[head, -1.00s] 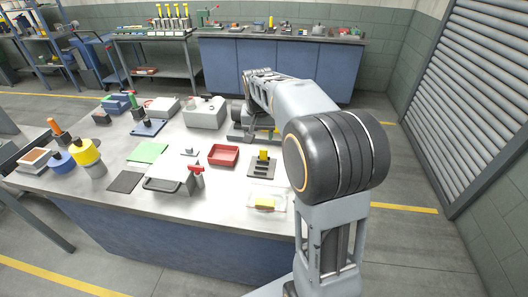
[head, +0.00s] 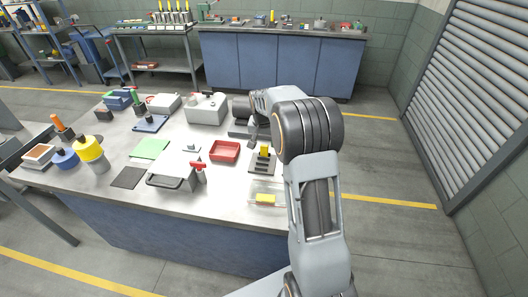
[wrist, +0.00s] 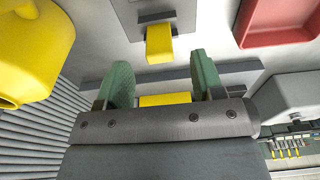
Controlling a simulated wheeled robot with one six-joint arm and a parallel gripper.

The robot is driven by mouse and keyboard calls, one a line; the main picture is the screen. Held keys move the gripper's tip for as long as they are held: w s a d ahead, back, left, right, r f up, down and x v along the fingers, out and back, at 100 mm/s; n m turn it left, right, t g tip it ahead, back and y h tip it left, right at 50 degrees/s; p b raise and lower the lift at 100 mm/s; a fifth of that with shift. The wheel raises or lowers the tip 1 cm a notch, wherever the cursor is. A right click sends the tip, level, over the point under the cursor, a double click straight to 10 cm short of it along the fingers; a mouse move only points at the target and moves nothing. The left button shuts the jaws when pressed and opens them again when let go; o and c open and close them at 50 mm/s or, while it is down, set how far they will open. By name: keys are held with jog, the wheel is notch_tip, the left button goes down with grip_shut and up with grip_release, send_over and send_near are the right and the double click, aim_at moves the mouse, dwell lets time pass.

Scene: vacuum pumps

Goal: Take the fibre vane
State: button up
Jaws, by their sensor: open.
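A dark slotted rack (head: 261,166) stands on the table right of the red tray, with an upright yellow piece (head: 264,150) at its far end. I cannot tell for certain which part is the fibre vane. My gripper (wrist: 162,78) is open and points down; in the head view it is largely hidden by my arm, just behind the yellow piece. In the wrist view a yellow block (wrist: 159,45) shows ahead of the fingers, beside a dark strip. Another yellow part (wrist: 165,100) shows between the fingers, partly covered by the gripper body. Nothing is visibly held.
The red tray (head: 224,151) lies left of the rack. A clear tray with a yellow block (head: 265,198) is at the front edge. A grey case (head: 173,172) with a dark handle and a red-topped tool (head: 199,170) stand nearby. A large yellow part (wrist: 30,50) is close in the wrist view.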

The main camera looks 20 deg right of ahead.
aim_at(264, 146)
jog(key=shift+w+d+f+p, duration=0.15)
jog(key=shift+f+p, duration=0.15)
jog(key=shift+f, duration=0.95)
jog(key=shift+w+d+f+p, duration=0.15)
jog(key=shift+f+p, duration=0.1)
jog(key=shift+f, duration=0.95)
jog(key=c, duration=1)
